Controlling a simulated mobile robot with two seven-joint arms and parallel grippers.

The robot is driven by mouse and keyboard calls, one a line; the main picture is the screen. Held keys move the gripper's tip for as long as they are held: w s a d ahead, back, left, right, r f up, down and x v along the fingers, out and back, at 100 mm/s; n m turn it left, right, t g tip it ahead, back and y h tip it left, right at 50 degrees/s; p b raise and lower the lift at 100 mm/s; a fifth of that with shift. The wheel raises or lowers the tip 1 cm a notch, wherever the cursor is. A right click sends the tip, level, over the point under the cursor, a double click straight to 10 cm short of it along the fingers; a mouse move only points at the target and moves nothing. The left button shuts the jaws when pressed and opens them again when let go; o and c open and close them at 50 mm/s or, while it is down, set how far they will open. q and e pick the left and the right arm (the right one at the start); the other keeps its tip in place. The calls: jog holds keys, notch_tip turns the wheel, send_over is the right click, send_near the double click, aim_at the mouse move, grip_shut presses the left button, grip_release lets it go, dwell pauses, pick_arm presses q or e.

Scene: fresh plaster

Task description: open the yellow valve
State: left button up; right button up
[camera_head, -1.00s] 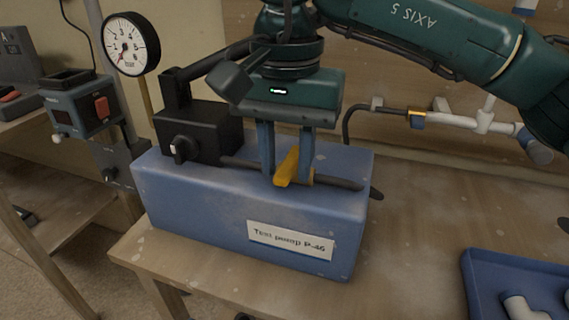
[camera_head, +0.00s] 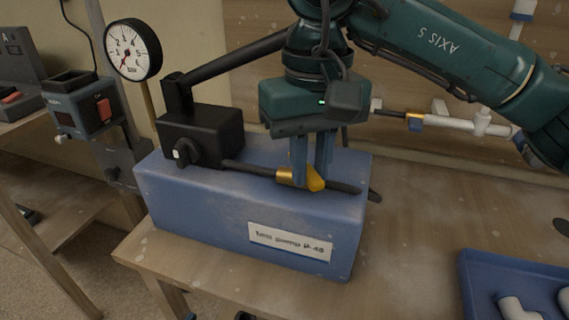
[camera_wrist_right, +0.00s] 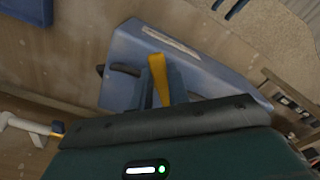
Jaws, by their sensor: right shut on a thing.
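The yellow valve handle (camera_head: 316,183) sits on a dark pipe along the top of the blue test pump box (camera_head: 190,215). A brass fitting (camera_head: 285,177) shows just left of the handle. My right gripper (camera_head: 313,180) points down from above and is shut on the yellow valve handle. The fingers hide part of the handle and pipe. In the right wrist view the yellow handle (camera_wrist_right: 161,80) lies between the fingers (camera_wrist_right: 166,92), with the blue box (camera_wrist_right: 205,70) behind. My left gripper is in neither view.
A black pump block (camera_head: 205,135) with a knob and a long lever (camera_head: 240,55) stands on the box's left part. A round gauge (camera_head: 132,49) is behind it. A blue tray (camera_head: 480,290) with white fittings lies at right. Bare bench separates box and tray.

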jog(key=shift+w+d+n, duration=0.1)
jog(key=shift+n, duration=0.2)
jog(key=n, duration=0.1)
jog(key=w+d+n, duration=0.1)
jog(key=n, duration=0.1)
jog(key=shift+r+n+p, duration=0.1)
jog(key=shift+n+p, duration=0.2)
jog(key=shift+p, duration=0.1)
jog(key=n, duration=0.2)
jog(key=shift+w+d+n, duration=0.3)
jog(key=shift+d, duration=0.1)
jog(key=shift+w+n, duration=0.1)
jog(key=shift+n, duration=0.6)
jog(key=o, duration=0.7)
jog(key=shift+d+r, duration=0.1)
jog(key=shift+o, duration=0.4)
